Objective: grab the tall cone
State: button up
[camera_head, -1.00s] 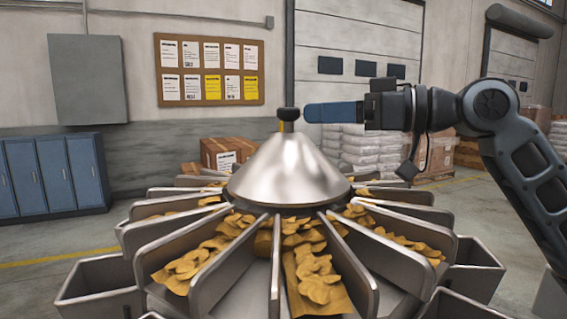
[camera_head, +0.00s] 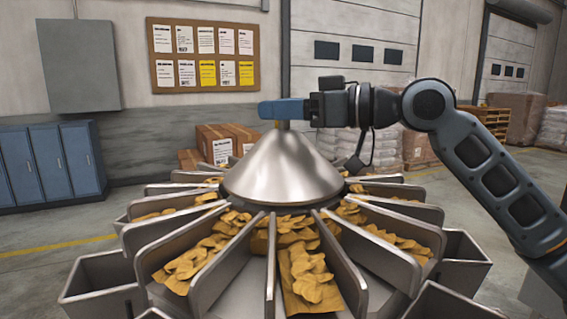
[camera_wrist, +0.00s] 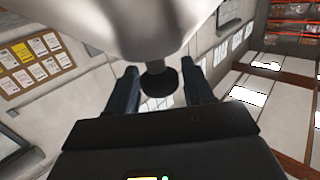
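The tall cone (camera_head: 283,170) is a shiny silver metal cone at the centre of a round machine. A short stem (camera_head: 281,125) rises from its tip. My gripper (camera_head: 283,109) is level with the cone's top, and its blue fingers hide the dark knob in the head view. In the wrist view the cone (camera_wrist: 140,18) fills the upper part, upside down. Its dark round knob (camera_wrist: 158,85) lies between my gripper's (camera_wrist: 164,74) two fingers, which are apart with a gap on each side.
Metal troughs (camera_head: 190,254) holding yellow chips ring the cone, with upright dividers between them. Blue lockers (camera_head: 50,160), a cork notice board (camera_head: 203,53), cartons (camera_head: 217,142) and stacked white sacks (camera_head: 350,146) stand farther back. The air above the troughs is clear.

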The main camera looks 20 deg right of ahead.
grip_shut()
dwell(0.6)
